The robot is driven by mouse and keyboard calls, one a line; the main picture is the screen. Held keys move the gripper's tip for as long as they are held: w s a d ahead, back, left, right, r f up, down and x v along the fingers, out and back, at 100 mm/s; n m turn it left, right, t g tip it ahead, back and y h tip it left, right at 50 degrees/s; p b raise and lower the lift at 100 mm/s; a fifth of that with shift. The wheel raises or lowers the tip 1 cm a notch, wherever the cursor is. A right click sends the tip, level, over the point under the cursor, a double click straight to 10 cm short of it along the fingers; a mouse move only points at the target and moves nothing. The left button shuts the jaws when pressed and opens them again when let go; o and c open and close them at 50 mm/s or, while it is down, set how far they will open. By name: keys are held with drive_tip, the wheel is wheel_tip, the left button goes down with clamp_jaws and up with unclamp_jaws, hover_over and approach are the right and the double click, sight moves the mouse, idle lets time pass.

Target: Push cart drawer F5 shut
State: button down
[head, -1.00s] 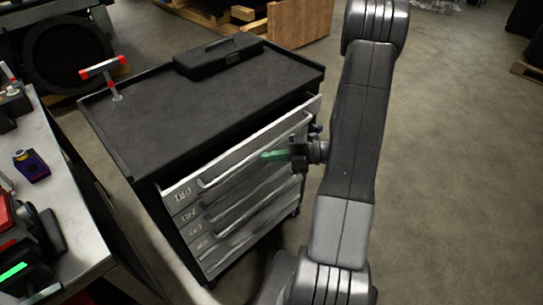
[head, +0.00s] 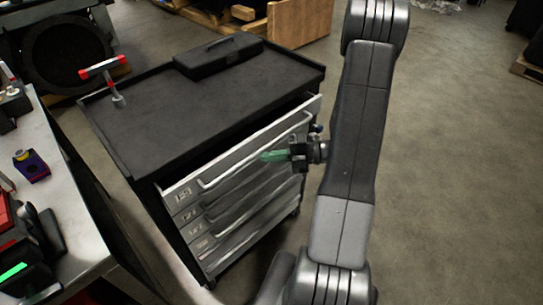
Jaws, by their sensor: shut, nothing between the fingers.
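The tool cart (head: 140,155) stands in the middle of the head view, with a stack of silver drawers on its front. The top drawer (head: 235,158) stands out from the cart body, with a dark gap behind its front panel. The lower drawers (head: 235,220) sit further back, nearly flush. The drawer labels are too small to read, so I cannot tell which is F5. My gripper (head: 268,156) is shut and empty, its green fingertips at the top drawer's front by the handle bar. I cannot tell whether they touch it.
A black toolbox (head: 218,55) and a red-and-white T-shaped tool (head: 104,75) are on the cart top. A workbench (head: 75,195) with several items stands close on the left. A wooden crate (head: 300,22) is behind the cart.

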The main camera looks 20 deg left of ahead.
idle(0.4)
drive_tip(key=c, duration=1.7)
unclamp_jaws()
drive_tip(key=b+v, duration=0.1)
drive_tip(key=v, duration=1.2)
drive_tip(key=shift+w+d, duration=0.2)
drive_tip(key=shift+d, duration=0.2)
